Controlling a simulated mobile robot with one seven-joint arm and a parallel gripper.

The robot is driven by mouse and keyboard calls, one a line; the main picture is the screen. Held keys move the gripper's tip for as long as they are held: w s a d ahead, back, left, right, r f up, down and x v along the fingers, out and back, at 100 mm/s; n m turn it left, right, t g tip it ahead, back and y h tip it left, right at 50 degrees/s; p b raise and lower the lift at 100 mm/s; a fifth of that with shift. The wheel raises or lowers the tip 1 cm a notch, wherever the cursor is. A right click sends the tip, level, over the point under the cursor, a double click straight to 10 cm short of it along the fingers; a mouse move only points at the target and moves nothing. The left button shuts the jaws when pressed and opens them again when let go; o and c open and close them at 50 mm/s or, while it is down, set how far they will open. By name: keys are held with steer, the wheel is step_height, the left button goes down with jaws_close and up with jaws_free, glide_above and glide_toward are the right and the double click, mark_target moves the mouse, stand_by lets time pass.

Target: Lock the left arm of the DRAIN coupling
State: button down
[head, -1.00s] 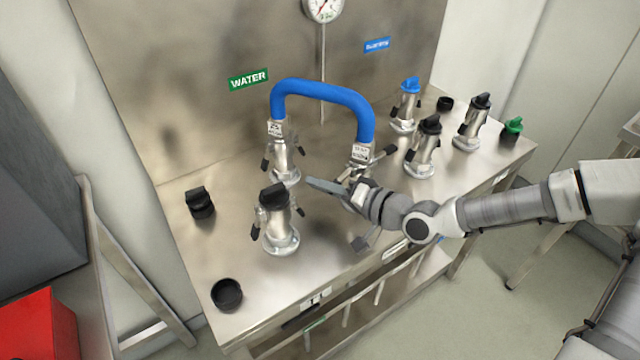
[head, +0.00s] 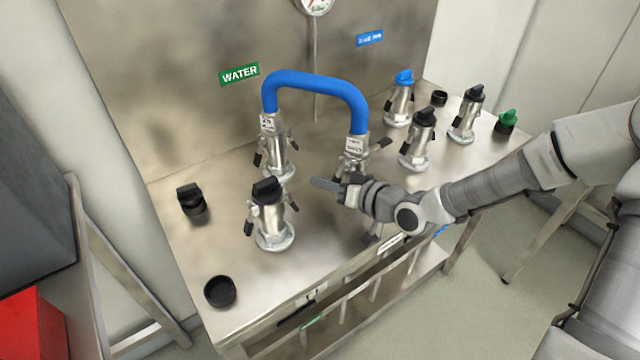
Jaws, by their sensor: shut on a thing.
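The blue hose (head: 315,82) arches between two steel couplings on the bench. The right-hand coupling (head: 354,158), which I take as the DRAIN one, stands upright on its fitting, its tag too small to read. Its right arm (head: 381,144) sticks out sideways and slightly up. Its left arm is hidden at my fingers. My gripper (head: 334,184) is low in front of this coupling and shut on what seems to be that left arm.
A black-capped fitting (head: 271,222) stands front left of my gripper. Black caps (head: 220,291) lie on the left of the bench. Several capped fittings (head: 417,143) stand at the right. A green WATER label (head: 239,74) is on the back panel. The bench front centre is clear.

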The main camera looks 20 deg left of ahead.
steer(key=shift+w+d+f+n+t+b, duration=0.2)
steer(key=shift+d+f+n+t+b, duration=0.1)
steer(key=shift+n, duration=0.1)
stand_by(0.3)
steer(key=c, duration=0.9)
jaws_free()
steer(key=shift+r, duration=0.1)
steer(key=shift+c, duration=0.2)
steer(key=shift+w, duration=0.1)
steer(key=shift+r, duration=0.1)
